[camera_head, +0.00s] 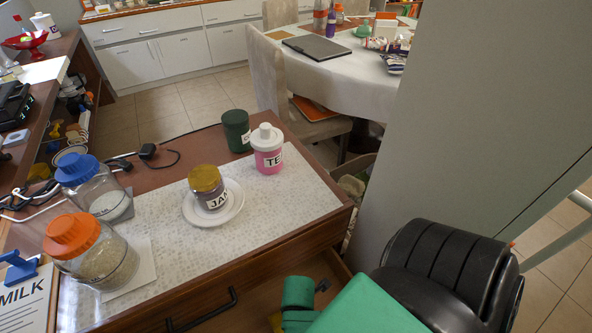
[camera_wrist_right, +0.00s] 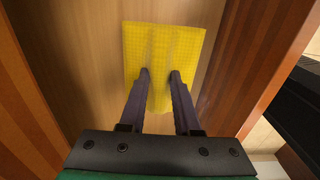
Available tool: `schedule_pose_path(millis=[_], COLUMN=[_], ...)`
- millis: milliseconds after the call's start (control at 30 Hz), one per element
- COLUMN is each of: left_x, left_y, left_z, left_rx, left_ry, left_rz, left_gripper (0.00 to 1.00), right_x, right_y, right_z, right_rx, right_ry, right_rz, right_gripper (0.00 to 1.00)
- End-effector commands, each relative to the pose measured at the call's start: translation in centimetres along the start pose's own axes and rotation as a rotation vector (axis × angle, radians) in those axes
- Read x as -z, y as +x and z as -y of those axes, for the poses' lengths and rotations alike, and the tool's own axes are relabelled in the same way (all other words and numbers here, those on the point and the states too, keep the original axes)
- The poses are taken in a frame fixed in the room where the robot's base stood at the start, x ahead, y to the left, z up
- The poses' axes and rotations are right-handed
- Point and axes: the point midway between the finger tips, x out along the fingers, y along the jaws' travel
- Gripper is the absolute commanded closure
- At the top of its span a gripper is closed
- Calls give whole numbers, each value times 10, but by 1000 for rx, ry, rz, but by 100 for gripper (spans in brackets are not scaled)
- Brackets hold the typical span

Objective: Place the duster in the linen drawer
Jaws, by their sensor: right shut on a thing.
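The duster, a yellow textured cloth (camera_wrist_right: 164,55), shows in the right wrist view between and beyond my right gripper's fingertips (camera_wrist_right: 160,75). The right gripper is shut on a raised fold of it. The duster is over the pale wooden floor of the linen drawer (camera_wrist_right: 75,45), between its brown side walls; I cannot tell whether it touches the floor. In the head view the open drawer (camera_head: 335,263) shows at the counter's front, partly hidden by my green right arm. A sliver of yellow (camera_head: 276,322) shows beside that arm. My left gripper is not in view.
On the counter stand a blue-lidded jar (camera_head: 92,190), an orange-lidded jar (camera_head: 90,252), a JAM jar (camera_head: 207,187) on a saucer (camera_head: 233,205), a pink tea canister (camera_head: 267,150) and a dark green canister (camera_head: 236,131). A grey wall panel (camera_head: 455,120) stands to the right.

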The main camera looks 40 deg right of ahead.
Motion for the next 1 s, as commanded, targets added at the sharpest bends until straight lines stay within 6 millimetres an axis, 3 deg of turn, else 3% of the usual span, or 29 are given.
schedule_pose_path(millis=[33,100,400,800,833,900,1000], left_x=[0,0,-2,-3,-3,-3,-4], left_y=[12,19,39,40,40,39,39], left_z=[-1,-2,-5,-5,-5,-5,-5], left_rx=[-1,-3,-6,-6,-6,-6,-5], left_ry=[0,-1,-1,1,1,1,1], left_rz=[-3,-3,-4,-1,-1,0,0], left_gripper=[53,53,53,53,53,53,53], right_x=[0,0,-1,-1,-1,-1,-1], right_y=[23,44,97,105,104,104,104], right_z=[0,0,0,-1,-1,-1,-1], right_rx=[1,1,-1,-2,-2,-1,-1], right_ry=[1,0,-1,-1,-1,-1,-1], right_rz=[1,1,1,0,0,0,0], right_gripper=[100,100,100,100,61,39,39])
